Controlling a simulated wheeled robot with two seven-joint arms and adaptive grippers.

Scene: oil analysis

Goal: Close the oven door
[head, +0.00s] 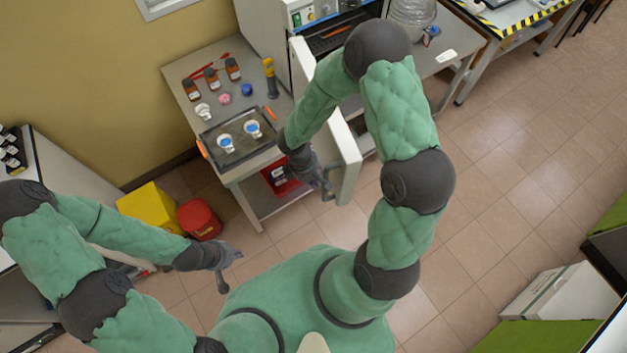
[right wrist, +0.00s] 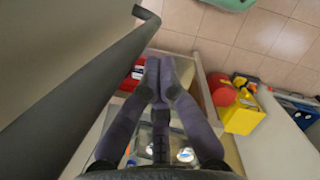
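The oven (head: 265,25) stands at the top middle in the head view, with a control panel and an open front. Its pale door (head: 346,165) stands open, swung out towards me, and my right arm covers part of it. My right gripper (head: 326,183) is just left of the door's outer end. Its fingers (right wrist: 160,68) are together with nothing between them; I cannot tell whether they touch the door. My left gripper (head: 229,272) is open and empty, away from the oven.
Left of the oven, a table (head: 222,52) carries brown bottles, small jars and a dark tray (head: 213,130) with two white cups. A yellow bin (head: 150,208) and a red bin (head: 199,219) stand on the floor.

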